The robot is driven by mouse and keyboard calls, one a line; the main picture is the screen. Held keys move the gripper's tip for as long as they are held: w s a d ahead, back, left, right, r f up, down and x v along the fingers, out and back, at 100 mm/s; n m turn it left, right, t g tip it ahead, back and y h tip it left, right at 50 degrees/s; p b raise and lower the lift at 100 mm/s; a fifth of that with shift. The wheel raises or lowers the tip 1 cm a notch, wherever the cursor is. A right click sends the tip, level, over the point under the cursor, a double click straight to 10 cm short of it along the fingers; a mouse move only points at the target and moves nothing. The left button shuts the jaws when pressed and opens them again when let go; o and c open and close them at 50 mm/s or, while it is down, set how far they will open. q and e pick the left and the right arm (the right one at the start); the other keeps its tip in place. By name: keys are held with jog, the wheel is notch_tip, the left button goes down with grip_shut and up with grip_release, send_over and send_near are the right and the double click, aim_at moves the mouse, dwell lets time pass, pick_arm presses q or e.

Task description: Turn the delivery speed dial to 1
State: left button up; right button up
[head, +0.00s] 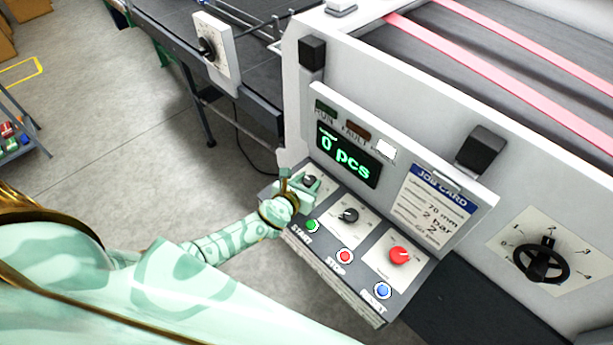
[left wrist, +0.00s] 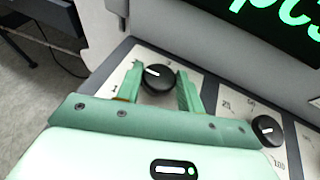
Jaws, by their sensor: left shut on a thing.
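My left gripper (head: 301,187) is at the leftmost black dial (head: 308,180) on the sloped control panel. In the left wrist view the same dial (left wrist: 157,79) sits between the two green fingers, and the gripper is shut on it. The dial's white pointer mark points up and left in that view. A small mark like a 1 shows by the left finger. The dial's name and most of its scale are hidden or too small to read, so I cannot confirm it is the delivery speed dial. My right gripper is out of view.
A middle black dial (head: 348,215) and a red dial (head: 399,255) lie to the right. Green (head: 312,226), red (head: 345,256) and blue (head: 383,291) buttons line the front edge. Above are a display (head: 345,157) reading 0 pcs and a job card (head: 432,205).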

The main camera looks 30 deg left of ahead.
pick_arm(q)
jog(key=n+y, duration=0.2)
jog(key=y, duration=0.1)
jog(key=shift+d+n, duration=0.25)
jog(key=shift+n, duration=0.15)
jog(key=shift+d+n+g+y, duration=0.1)
jog(key=shift+n+g+y, duration=0.5)
jog(key=shift+n+y, duration=0.8)
jog(key=shift+y+b, duration=0.3)
jog(key=shift+w, duration=0.1)
jog(key=o, duration=1)
